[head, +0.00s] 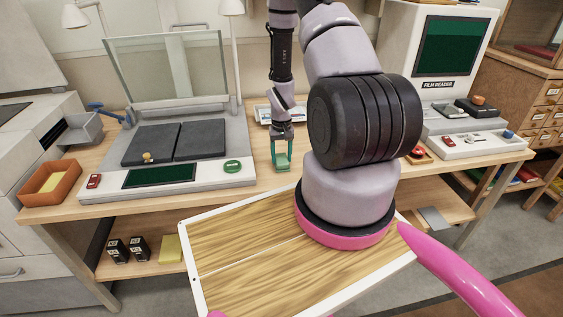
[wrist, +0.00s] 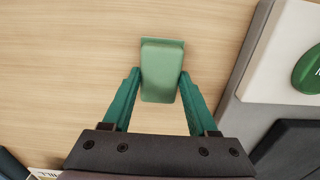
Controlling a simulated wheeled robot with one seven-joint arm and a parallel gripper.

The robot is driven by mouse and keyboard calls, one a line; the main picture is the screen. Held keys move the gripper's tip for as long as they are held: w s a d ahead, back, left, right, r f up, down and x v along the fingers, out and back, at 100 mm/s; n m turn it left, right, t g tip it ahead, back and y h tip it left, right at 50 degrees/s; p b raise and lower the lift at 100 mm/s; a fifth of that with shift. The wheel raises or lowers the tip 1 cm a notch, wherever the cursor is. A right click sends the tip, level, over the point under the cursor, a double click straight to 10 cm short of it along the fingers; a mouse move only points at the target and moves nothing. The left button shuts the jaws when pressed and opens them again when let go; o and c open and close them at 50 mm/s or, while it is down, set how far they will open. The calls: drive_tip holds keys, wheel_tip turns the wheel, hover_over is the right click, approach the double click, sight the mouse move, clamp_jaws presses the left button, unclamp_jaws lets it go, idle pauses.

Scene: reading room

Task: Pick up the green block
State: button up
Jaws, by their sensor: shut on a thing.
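The green block (wrist: 161,72) is a small rounded pale-green piece between the fingers of my gripper (wrist: 160,82) in the wrist view. Both teal fingers touch its sides, so my gripper is shut on it. In the head view my gripper (head: 282,164) points down over the wooden desk, with the green block (head: 282,161) between its fingertips. Whether the block touches the desk or is slightly above it, I cannot tell.
A scanner (head: 218,180) with a glass lid and green button stands left of my gripper. A film reader (head: 446,60) stands at the right. An orange tray (head: 66,190) sits at the desk's left end. Bare desk (wrist: 60,60) surrounds the block on the left.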

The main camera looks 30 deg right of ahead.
sight(281, 158)
wheel_tip(281, 158, up, 10)
idle(0.6)
